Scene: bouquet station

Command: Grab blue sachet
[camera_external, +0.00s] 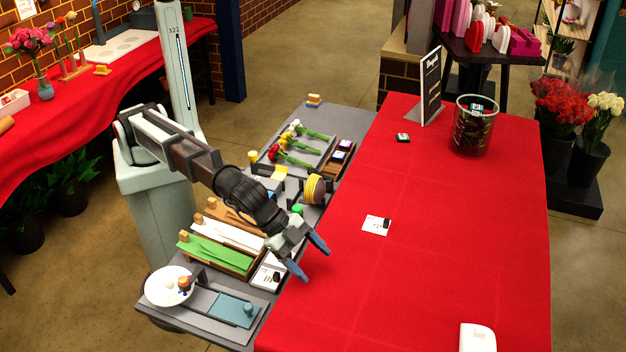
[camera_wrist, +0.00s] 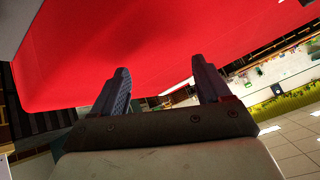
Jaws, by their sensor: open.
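My gripper (camera_external: 309,258) is open and empty above the near left edge of the red-covered table. In the wrist view, its two fingers (camera_wrist: 160,72) stand apart with only red cloth and the room beyond. I cannot clearly pick out a blue sachet. A small wooden box (camera_external: 333,171) at the back of the grey side bench holds small dark packets with pale bluish labels (camera_external: 344,145); their exact colour is too small to tell. A small dark packet with a green and white label (camera_external: 403,138) lies on the red table.
A clear glass vase (camera_external: 462,140) and a black sign (camera_external: 430,85) stand on the red table (camera_external: 440,240). A white card (camera_external: 377,225) and white object (camera_external: 477,338) lie there too. The bench holds flowers (camera_external: 290,155), a yellow ribbon spool (camera_external: 314,189) and paper trays (camera_external: 215,255).

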